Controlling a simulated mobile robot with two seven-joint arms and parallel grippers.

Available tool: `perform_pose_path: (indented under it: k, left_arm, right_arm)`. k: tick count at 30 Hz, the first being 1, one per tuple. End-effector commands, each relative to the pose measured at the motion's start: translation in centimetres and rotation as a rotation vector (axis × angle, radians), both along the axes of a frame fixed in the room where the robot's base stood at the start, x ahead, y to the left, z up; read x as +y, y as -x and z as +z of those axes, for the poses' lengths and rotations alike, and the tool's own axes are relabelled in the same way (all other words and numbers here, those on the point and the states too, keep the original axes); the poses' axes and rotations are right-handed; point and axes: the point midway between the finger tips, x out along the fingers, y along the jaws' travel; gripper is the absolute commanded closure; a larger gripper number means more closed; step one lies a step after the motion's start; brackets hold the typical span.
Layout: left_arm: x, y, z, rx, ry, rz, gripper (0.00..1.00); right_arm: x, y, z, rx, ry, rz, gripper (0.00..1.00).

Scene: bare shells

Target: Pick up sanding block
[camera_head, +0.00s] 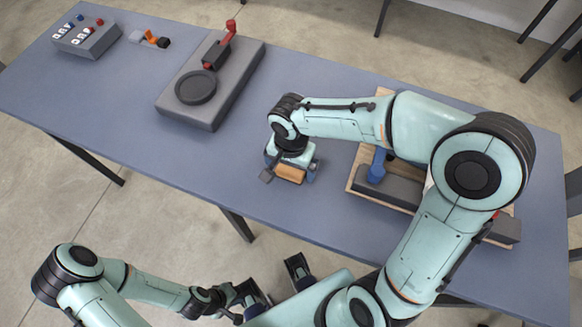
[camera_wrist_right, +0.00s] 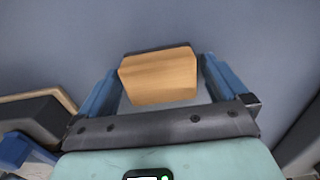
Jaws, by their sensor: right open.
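The sanding block (camera_head: 290,173) is a small tan wooden block with a dark strip on one side. It sits over the blue-grey table near its front edge. In the right wrist view the block (camera_wrist_right: 159,76) lies between the two blue fingers of my right gripper (camera_wrist_right: 156,82). The fingers are open, with a narrow gap at each side of the block. In the head view my right gripper (camera_head: 291,168) is low over the table around the block.
A grey fixture (camera_head: 222,102) with a round dark recess and red handle stands left of the block. A control box (camera_head: 87,38) and a small orange-and-black item (camera_head: 152,39) are at the far left. A wooden tray (camera_head: 352,183) with a blue-handled tool (camera_head: 377,168) lies right, partly hidden by my arm.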

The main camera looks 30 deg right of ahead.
Motion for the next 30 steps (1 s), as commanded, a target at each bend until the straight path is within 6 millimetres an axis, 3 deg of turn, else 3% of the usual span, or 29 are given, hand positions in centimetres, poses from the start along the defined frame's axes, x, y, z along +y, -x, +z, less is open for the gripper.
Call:
perform_pose_path:
  k: [5,9,22,26,30]
  left_arm:
    - [0.0,0.0,0.0,0.0,0.0,0.0,1.0]
    - [0.0,0.0,0.0,0.0,0.0,0.0,1.0]
    - [0.0,0.0,0.1,0.0,0.0,0.0,1.0]
    - [0.0,-0.1,0.4,-0.001,0.0,0.0,1.0]
    - [0.0,-0.3,0.9,-0.003,0.0,0.0,1.0]
  right_arm:
    - [0.0,0.0,0.0,0.0,0.0,0.0,0.03]
    - [0.0,0.0,0.0,-0.001,0.001,0.0,0.49]
    - [0.0,-0.1,0.8,-0.003,0.002,0.0,0.51]
    - [0.0,-0.1,2.2,-0.003,0.001,0.001,0.51]
    - [0.0,-0.2,5.2,-0.007,0.001,0.001,0.51]
